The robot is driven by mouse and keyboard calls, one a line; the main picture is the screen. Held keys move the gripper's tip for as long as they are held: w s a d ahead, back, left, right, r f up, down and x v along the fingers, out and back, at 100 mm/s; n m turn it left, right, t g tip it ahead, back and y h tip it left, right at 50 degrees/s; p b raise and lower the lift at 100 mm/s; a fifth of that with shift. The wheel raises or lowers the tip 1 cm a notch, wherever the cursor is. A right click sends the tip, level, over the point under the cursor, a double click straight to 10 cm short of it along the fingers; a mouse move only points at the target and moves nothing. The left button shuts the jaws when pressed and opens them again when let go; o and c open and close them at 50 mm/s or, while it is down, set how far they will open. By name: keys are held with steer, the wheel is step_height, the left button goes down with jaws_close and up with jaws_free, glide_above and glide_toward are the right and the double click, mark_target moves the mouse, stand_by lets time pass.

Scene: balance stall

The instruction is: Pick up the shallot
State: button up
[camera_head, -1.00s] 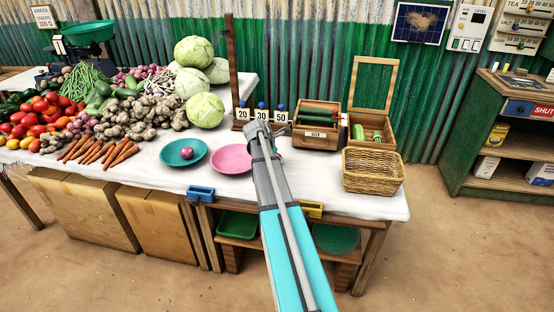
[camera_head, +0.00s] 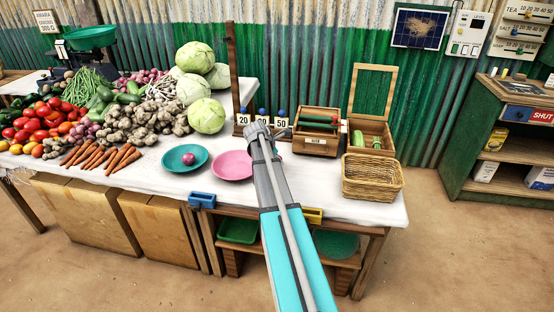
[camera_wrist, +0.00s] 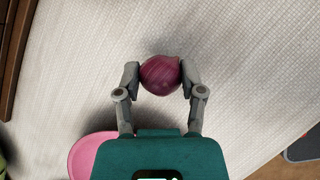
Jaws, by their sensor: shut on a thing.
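A purple-red shallot (camera_wrist: 160,75) sits between the two fingers of my gripper (camera_wrist: 161,78) in the wrist view, with a finger touching each side. The white cloth shows behind it; how high it is held, I cannot tell. In the head view my arm reaches over the table, and its end hides the fingertips and the held shallot. Another small purple, round thing (camera_head: 188,158) lies on the teal plate (camera_head: 171,162).
A pink plate (camera_head: 232,166) is left of my arm and also shows in the wrist view (camera_wrist: 84,155). Wooden boxes (camera_head: 317,143) and a wicker basket (camera_head: 372,182) stand to the right. Number cards (camera_head: 262,121) stand behind. Vegetables fill the table's left side.

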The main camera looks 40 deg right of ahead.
steer(key=s+a+r+p, duration=0.4)
steer(key=s+r+p, duration=0.6)
steer(key=s, duration=0.3)
steer(key=shift+a+r, duration=0.4)
steer(key=shift+s, duration=0.1)
stand_by(0.4)
